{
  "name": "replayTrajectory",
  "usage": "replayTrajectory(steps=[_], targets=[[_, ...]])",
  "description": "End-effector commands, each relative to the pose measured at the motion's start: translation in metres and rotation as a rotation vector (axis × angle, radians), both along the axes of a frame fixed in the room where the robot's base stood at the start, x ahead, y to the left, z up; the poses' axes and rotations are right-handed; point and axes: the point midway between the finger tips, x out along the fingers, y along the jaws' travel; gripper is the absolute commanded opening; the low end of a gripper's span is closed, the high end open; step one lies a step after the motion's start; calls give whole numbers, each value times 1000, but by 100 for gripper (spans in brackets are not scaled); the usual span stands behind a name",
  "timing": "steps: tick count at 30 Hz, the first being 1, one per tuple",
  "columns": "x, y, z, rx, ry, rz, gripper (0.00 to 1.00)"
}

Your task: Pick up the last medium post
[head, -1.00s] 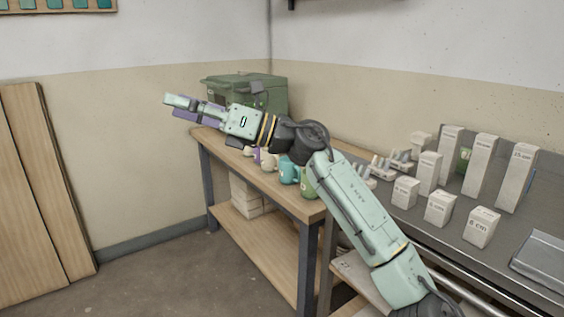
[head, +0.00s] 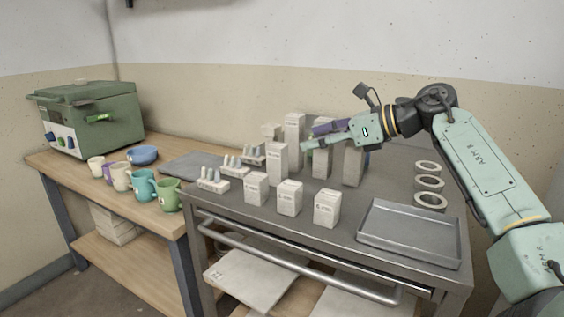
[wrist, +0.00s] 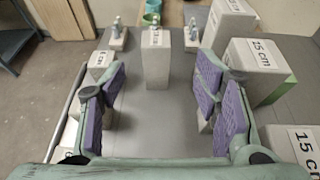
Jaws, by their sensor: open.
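The medium post (head: 277,160) is a pale grey block with a label on top, standing upright on the metal cart top between the short and tall posts. It also shows in the wrist view (wrist: 155,58), centred just beyond my fingertips. My gripper (head: 308,144) is open and empty, to the right of the post and level with the taller posts' upper parts. In the wrist view its purple finger pads (wrist: 160,88) are spread wide, with the post ahead in line with the gap. No contact with it shows.
Tall 15 cm posts (head: 294,128) stand behind and right; another (wrist: 256,60) is close to the right finger. Short 6 cm posts (head: 290,197) stand in front. Small stilt pieces (head: 210,180) are at left. An empty tray (head: 408,234) and rings (head: 429,184) lie at right.

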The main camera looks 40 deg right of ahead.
Motion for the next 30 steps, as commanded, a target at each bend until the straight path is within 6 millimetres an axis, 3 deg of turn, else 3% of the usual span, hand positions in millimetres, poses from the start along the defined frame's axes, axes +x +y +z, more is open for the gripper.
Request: replayTrajectory(steps=[6, 14, 21, 30], targets=[[29, 15, -12, -1, 2, 5, 57], [48, 24, -21, 1, 0, 3, 57], [77, 39, -34, 0, 1, 4, 57], [88, 44, -41, 1, -2, 2, 57]])
